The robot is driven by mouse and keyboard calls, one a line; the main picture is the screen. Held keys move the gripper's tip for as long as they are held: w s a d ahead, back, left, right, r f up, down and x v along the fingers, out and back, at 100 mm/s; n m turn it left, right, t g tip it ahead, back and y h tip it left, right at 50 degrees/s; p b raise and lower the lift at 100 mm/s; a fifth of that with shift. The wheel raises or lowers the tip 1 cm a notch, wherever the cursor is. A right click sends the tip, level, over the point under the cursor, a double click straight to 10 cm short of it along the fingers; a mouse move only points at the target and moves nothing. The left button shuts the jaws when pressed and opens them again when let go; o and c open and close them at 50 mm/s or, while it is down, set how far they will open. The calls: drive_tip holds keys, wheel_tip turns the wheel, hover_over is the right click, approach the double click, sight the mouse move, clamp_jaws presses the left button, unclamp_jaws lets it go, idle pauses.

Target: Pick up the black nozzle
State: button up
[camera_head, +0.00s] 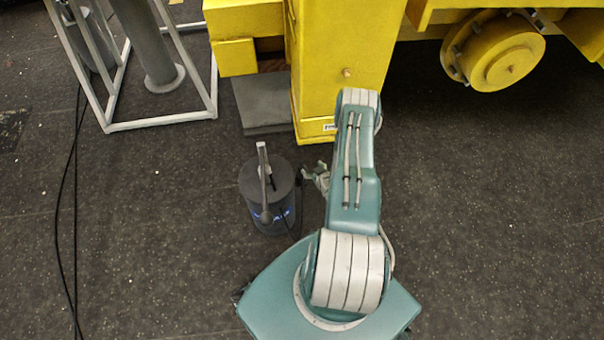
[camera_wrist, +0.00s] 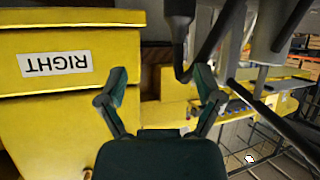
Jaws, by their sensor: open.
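A dark grey cylindrical container (camera_head: 270,213) with a bluish glow stands on the floor left of my arm in the head view. A slim nozzle-like piece with a grey upper end (camera_head: 263,165) stands up from its top. In the wrist view a black nozzle-like piece (camera_wrist: 181,28) hangs from the top edge, with a dark bent tube joined to it. I cannot tell exactly where the nozzle ends. My gripper (camera_wrist: 162,76) is open and empty, with the black piece beyond its fingers, towards the right one. In the head view my gripper (camera_head: 318,178) is just right of the container.
A yellow machine column (camera_head: 345,60) stands close ahead; its "RIGHT" label (camera_wrist: 55,63) appears upside down in the wrist view. A yellow wheel hub (camera_head: 495,52) is at the upper right. A white frame (camera_head: 160,122) and black cables (camera_head: 72,200) lie left. Floor at right is clear.

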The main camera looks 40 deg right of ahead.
drive_tip(key=s+a+f+t, duration=0.1)
drive_tip(key=s+a+f, duration=0.2)
drive_tip(key=s+f, duration=0.15)
drive_tip(key=shift+m, duration=0.5)
drive_tip(key=x, duration=1)
drive_tip(key=shift+w+d, duration=0.15)
drive_tip(key=shift+w, duration=0.25)
drive_tip(key=shift+c, duration=0.3)
drive_tip(key=shift+s, duration=0.1)
clamp_jaws()
